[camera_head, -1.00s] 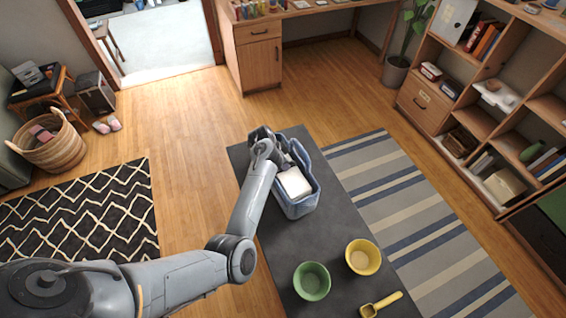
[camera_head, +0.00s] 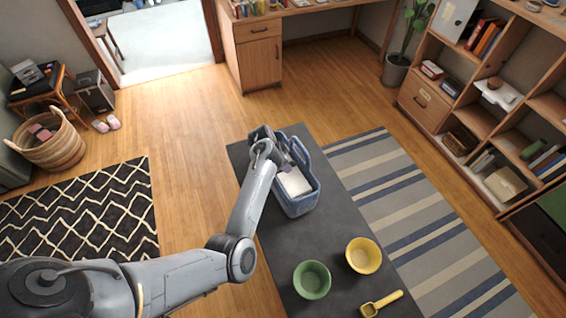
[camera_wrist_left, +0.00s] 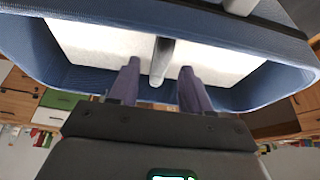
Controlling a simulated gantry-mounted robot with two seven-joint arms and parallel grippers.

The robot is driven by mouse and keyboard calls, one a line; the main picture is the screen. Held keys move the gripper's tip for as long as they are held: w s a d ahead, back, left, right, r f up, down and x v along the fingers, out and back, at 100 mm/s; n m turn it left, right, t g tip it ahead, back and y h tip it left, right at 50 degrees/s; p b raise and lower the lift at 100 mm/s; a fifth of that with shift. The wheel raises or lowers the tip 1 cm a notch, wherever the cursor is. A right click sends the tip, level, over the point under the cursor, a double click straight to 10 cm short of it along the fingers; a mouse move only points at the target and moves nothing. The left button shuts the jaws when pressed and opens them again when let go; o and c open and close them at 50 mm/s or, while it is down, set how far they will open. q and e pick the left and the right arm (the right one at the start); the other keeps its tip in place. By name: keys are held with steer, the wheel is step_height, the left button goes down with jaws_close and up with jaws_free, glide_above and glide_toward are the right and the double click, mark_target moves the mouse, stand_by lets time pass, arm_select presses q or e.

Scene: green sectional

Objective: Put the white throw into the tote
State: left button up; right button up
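The white throw (camera_head: 295,184) is a folded white block inside the blue tote (camera_head: 301,208), which stands on a dark table. In the left wrist view the throw (camera_wrist_left: 100,47) lies between the walls of the tote (camera_wrist_left: 22,45). My left gripper (camera_head: 287,168) is over the tote at its far left side, in from above. In the left wrist view its two purple fingers (camera_wrist_left: 158,88) are spread apart, with the throw beyond them. A grey rod (camera_wrist_left: 161,62) shows between the fingers; I cannot tell what it is. My right gripper is not in view.
On the dark table (camera_head: 290,240) a green bowl (camera_head: 312,280), a yellow bowl (camera_head: 363,256) and a yellow scoop (camera_head: 382,304) stand nearer than the tote. A wooden shelf (camera_head: 478,125) is at the right. The table between tote and bowls is clear.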

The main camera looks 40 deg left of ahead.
arm_select(q)
steer(key=shift+f, duration=0.1)
steer(key=p+v, duration=0.1)
steer(key=v, duration=1)
steer(key=s+f+g, duration=0.3)
steer(key=s+f, duration=0.8)
steer(key=s, duration=0.1)
steer(key=s+d+f+m+g+y, duration=0.15)
steer(key=s+d, duration=0.25)
steer(key=s, duration=0.4)
steer(key=s+d+f+m+t+y, duration=0.1)
steer(key=s+d+m, duration=0.15)
steer(key=s, duration=0.55)
steer(key=d+r+n+t+h, duration=0.1)
steer(key=d+r+n+t, duration=0.3)
steer(key=d+r, duration=0.8)
step_height(320, 180, up, 15)
steer(key=n+g+p, duration=0.1)
steer(key=n+p, duration=0.1)
steer(key=p, duration=1.3)
steer(key=shift+s+a+f, duration=0.25)
steer(key=shift+s+a, duration=0.05)
steer(key=shift+s, duration=0.1)
